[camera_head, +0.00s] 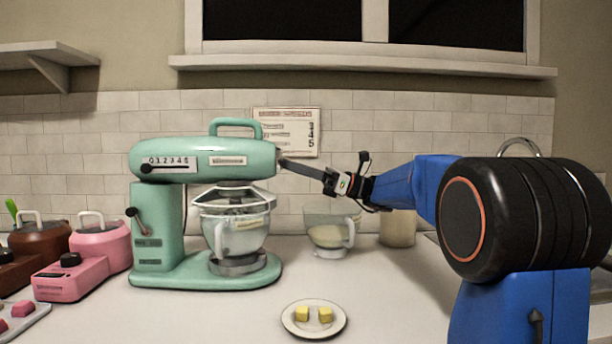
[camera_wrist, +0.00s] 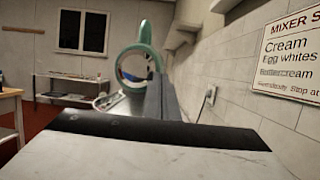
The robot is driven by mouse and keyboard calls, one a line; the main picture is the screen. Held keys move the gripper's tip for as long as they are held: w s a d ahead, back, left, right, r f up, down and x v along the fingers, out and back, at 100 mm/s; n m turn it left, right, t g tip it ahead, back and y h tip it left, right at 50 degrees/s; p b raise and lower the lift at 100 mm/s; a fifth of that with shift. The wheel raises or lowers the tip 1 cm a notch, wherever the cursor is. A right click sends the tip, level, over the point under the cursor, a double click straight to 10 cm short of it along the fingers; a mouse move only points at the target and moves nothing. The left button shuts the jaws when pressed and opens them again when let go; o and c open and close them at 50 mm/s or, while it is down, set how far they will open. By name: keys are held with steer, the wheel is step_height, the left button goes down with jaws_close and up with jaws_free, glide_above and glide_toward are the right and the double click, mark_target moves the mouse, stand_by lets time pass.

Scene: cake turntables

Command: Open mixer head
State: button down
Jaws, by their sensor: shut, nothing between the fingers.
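The mint-green stand mixer has a rounded head (camera_head: 205,160) that lies level over its base (camera_head: 160,275), with a loop handle (camera_head: 236,122) on top. A dark lever (camera_head: 137,221) sits on the column. A clear bowl (camera_head: 237,236) stands under the head. My gripper (camera_head: 284,163) is shut and empty, its long dark fingers pointing left at the head's front end. I cannot tell whether the tips touch it. In the wrist view, the shut fingers (camera_wrist: 162,98) reach toward the round front of the head (camera_wrist: 136,68).
A plate (camera_head: 290,329) with yellow cubes lies in front. A clear jug (camera_head: 333,238) and a canister (camera_head: 397,229) stand behind, below my arm. Pink (camera_head: 100,243) and brown appliances stand at left. A mixer sign (camera_head: 288,130) hangs on the tiled wall; a window ledge (camera_head: 360,65) is above.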

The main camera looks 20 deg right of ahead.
steer(key=shift+w+a+r, duration=0.1)
steer(key=shift+a+r, duration=0.1)
steer(key=shift+r, duration=0.45)
steer(key=shift+a+r, duration=0.2)
steer(key=shift+r, duration=0.45)
steer(key=shift+a+f, duration=0.1)
stand_by(0.4)
